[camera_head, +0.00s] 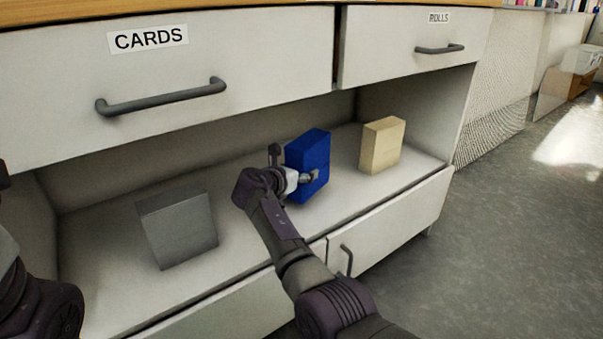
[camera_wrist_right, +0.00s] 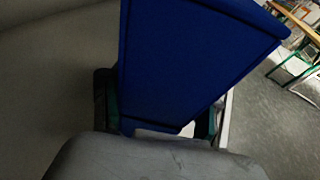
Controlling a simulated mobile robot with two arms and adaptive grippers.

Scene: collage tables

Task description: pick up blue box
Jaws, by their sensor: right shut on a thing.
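The blue box (camera_head: 308,160) is upright in the open shelf bay, between a grey box and a beige box. My right gripper (camera_head: 291,172) is shut on the blue box, with a finger on its near side. In the right wrist view the blue box (camera_wrist_right: 190,65) fills the middle, between the dark fingers, which are partly hidden. I cannot tell whether its bottom touches the shelf. Part of my left arm shows at the lower left of the head view; its fingers are not in view.
A grey box (camera_head: 178,228) stands left on the shelf (camera_head: 100,290), and a beige box (camera_head: 382,146) stands right. Drawers labelled CARDS (camera_head: 260,60) and ROLLS (camera_head: 400,30) hang above. Handles stick out from the drawer fronts. Open floor (camera_head: 520,230) lies to the right.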

